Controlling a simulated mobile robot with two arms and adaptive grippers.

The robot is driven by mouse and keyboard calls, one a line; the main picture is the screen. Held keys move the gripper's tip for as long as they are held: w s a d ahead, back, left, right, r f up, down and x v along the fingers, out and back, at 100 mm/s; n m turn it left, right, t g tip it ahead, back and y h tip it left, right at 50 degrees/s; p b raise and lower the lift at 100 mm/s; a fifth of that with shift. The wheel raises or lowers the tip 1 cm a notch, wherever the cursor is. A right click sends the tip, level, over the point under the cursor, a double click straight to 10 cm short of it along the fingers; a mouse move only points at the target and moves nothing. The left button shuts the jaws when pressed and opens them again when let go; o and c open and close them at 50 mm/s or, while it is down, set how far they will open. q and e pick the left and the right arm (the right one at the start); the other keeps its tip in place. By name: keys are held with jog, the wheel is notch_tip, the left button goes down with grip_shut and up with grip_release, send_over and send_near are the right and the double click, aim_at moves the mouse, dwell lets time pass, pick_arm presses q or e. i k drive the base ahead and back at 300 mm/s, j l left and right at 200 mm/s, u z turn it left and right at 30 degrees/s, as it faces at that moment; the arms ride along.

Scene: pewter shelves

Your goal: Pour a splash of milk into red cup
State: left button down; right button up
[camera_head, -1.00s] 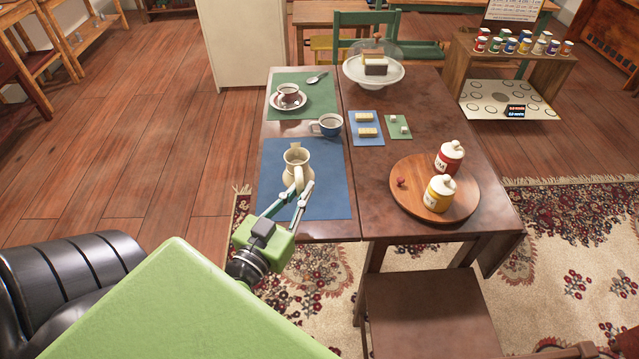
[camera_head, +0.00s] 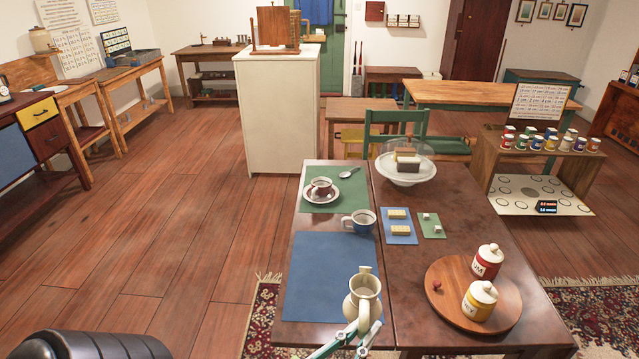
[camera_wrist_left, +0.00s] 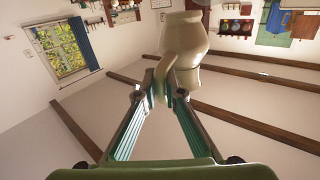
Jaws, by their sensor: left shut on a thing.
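A cream jug (camera_head: 362,304) is at the front right of the blue mat (camera_head: 322,270), overlapping its edge in the picture. My left gripper (camera_head: 362,331) is shut on the jug's handle from the near side. In the left wrist view the gripper (camera_wrist_left: 165,92) closes on the handle, with the jug (camera_wrist_left: 186,40) beyond and roughly upright. The red cup (camera_head: 321,186) stands on a white saucer (camera_head: 311,198) on the green mat (camera_head: 348,201), further back. The inside of the jug is not clear. My right gripper is out of view.
A round board (camera_head: 450,297) with two lidded jars (camera_head: 486,263) is at right. A domed cake stand (camera_head: 405,172) is at the back.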

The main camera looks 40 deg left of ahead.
aim_at(319, 191)
jog(key=j+z, duration=0.15)
jog(key=j, duration=0.3)
jog(key=j+z, duration=0.2)
jog(key=j, duration=0.25)
jog(key=k+j+z, duration=0.15)
jog(key=j, duration=0.25)
jog(key=k+j+z, duration=0.15)
jog(key=j, duration=0.3)
jog(key=k+j+z, duration=0.2)
jog(key=j, duration=0.25)
jog(key=j+z, duration=0.25)
jog(key=j, duration=0.3)
jog(key=j+z, duration=0.25)
jog(key=j, duration=0.3)
jog(key=k+j+z, duration=0.1)
jog(key=j+z, duration=0.15)
jog(key=j, duration=0.25)
jog(key=k+j+z, duration=0.25)
jog(key=j, duration=0.25)
jog(key=j+z, duration=0.1)
jog(key=j, duration=0.35)
jog(key=k+j+z, duration=0.15)
jog(key=j, duration=0.25)
jog(key=k+j+z, duration=0.1)
jog(key=j, duration=0.35)
